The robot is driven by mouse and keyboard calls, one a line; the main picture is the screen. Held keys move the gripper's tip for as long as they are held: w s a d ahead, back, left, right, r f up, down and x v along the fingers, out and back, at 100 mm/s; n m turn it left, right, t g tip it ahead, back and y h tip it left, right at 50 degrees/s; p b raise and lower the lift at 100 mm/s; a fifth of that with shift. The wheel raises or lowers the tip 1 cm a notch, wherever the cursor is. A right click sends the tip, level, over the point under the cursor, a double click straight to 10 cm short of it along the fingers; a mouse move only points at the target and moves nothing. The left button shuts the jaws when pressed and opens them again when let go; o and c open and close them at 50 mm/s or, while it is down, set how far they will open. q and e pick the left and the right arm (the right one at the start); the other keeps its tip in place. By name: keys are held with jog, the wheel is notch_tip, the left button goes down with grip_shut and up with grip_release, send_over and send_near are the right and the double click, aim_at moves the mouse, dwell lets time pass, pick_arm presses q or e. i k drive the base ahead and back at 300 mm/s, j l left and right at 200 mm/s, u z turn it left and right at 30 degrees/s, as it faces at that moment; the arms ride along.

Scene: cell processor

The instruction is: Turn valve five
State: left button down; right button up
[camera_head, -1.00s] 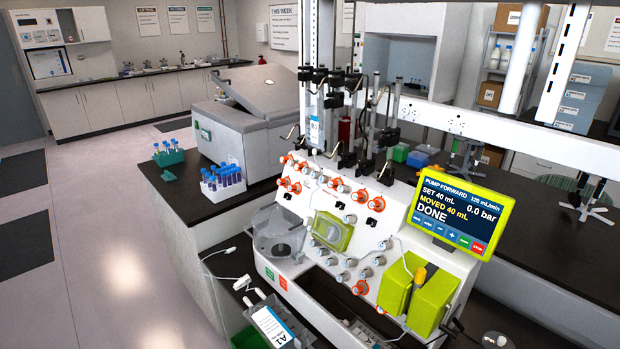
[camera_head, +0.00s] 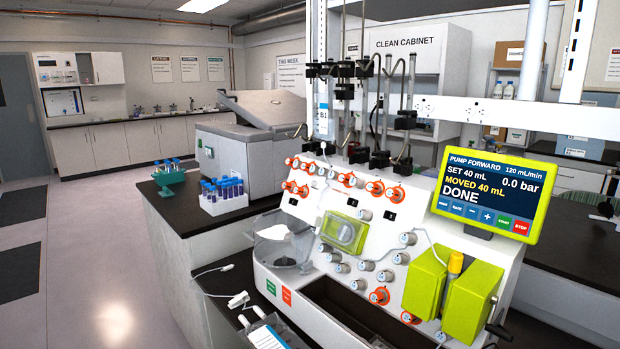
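The cell processor (camera_head: 330,252) stands on the dark bench, its sloped white panel facing me. The panel carries several orange valve knobs (camera_head: 375,188) in the upper rows and several grey ones (camera_head: 386,276) lower down. The numbers on the knobs are too small to read, so I cannot tell which is valve five. The screen (camera_head: 487,196) reads PUMP FORWARD, SET 40 mL, MOVED 40 mL, DONE, 0.0 bar. Neither of my grippers is in view.
A rack of blue-capped tubes (camera_head: 224,194) and a green tube rack (camera_head: 169,178) stand on the bench left of the processor. A grey lidded machine (camera_head: 240,150) is behind them. Clamps on poles (camera_head: 360,110) rise above the panel. Open floor (camera_head: 110,260) lies at left.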

aim_at(323, 172)
jog(key=i+j+u, duration=0.1)
jog(key=i+j, duration=0.15)
jog(key=j, duration=0.2)
jog(key=i+j+u, duration=0.1)
jog(key=i+j, duration=0.2)
jog(key=j, duration=0.15)
jog(key=i+j+u, duration=0.15)
jog(key=i+j, duration=0.15)
jog(key=j, duration=0.15)
